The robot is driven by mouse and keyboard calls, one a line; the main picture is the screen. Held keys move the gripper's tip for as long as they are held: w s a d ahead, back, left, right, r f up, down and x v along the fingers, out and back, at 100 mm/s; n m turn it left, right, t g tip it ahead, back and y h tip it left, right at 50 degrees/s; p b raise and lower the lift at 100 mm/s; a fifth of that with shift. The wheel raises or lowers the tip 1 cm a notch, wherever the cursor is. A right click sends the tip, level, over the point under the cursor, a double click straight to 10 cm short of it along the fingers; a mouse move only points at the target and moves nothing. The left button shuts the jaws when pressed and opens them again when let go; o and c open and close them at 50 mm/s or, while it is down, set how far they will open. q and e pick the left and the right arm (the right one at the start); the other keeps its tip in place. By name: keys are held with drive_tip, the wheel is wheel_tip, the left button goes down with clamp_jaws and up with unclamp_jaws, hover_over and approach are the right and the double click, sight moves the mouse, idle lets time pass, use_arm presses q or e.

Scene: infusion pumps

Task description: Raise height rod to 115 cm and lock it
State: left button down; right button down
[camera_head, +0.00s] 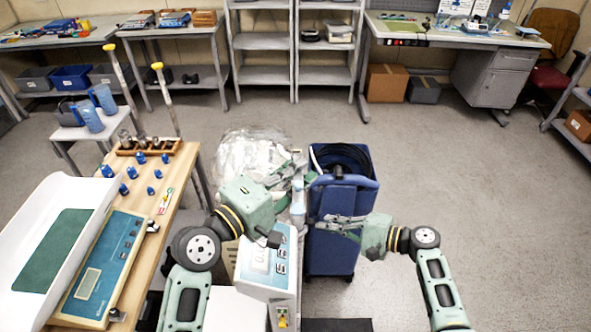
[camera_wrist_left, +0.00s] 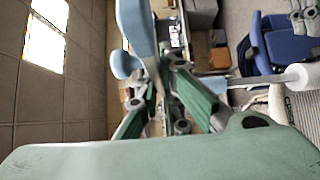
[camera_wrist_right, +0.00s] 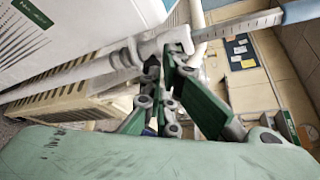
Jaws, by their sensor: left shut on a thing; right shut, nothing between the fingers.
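The height rod (camera_head: 297,208) stands upright beside the scale's display head (camera_head: 266,262). In the right wrist view the rod's graduated part (camera_wrist_right: 238,26) runs from a grey-white collar (camera_wrist_right: 150,48) to a blue end; its numbers are too small to read. My left gripper (camera_head: 293,172) is near the rod's upper part, shut on a light blue bar that looks like the rod's headpiece (camera_wrist_left: 138,30). My right gripper (camera_head: 318,227) is lower, shut and empty, its fingertips close to the collar; I cannot tell whether they touch it.
A blue bin (camera_head: 330,250) stands right behind the rod, with a clear plastic bag (camera_head: 245,160) to its left. A wooden table (camera_head: 190,165) with a baby scale (camera_head: 105,265) and blue-capped items is at the left. Open floor lies to the right.

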use_arm(q)
drive_tip(key=c, duration=1.8)
unclamp_jaws()
drive_tip(key=shift+w, duration=0.1)
drive_tip(key=shift+c, duration=0.2)
use_arm(e)
drive_tip(key=shift+d, duration=1.85)
use_arm(q)
drive_tip(key=v, duration=1.2)
